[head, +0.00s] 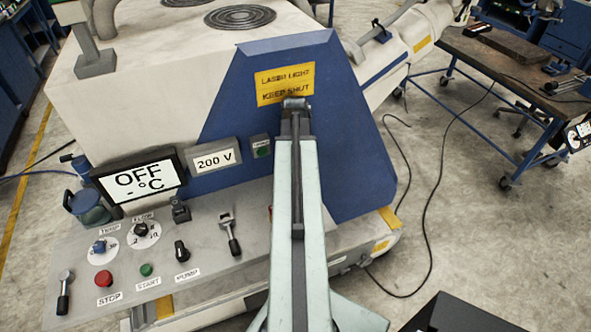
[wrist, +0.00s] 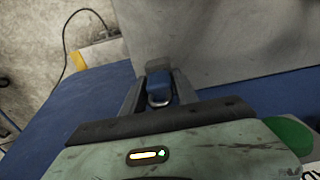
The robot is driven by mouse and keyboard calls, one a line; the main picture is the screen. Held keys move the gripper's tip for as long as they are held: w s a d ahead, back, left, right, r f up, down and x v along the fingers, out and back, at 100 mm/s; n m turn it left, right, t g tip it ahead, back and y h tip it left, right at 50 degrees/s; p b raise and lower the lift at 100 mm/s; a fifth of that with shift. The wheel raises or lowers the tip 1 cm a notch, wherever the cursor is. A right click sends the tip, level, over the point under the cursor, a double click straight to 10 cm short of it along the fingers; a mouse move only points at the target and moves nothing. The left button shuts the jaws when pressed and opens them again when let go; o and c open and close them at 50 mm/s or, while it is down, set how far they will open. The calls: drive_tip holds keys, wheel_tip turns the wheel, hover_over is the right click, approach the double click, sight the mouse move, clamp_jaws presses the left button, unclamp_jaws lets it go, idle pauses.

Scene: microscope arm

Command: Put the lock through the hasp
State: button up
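My gripper (wrist: 158,80) has its two dark fingers on either side of a small blue lock (wrist: 159,84), and it looks shut on it. The lock's silver shackle (wrist: 160,101) shows as a curve on the side nearer the wrist camera. In the head view my gripper (head: 295,103) is at the blue sloped panel, just below the yellow laser sign (head: 285,81). The lock cannot be made out there, as my arm covers that spot. I cannot make out the hasp in either view. Whether the lock touches the panel is unclear.
The machine's front shelf (head: 215,262) carries knobs, levers and buttons left of my arm. An OFF display (head: 138,180) and a 200 V label (head: 215,160) stand above it. A workbench (head: 500,65) is at the right. The floor (head: 450,180) between is open, with cables across it.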

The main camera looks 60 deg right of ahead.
clamp_jaws()
drive_tip(key=shift+r, duration=0.1)
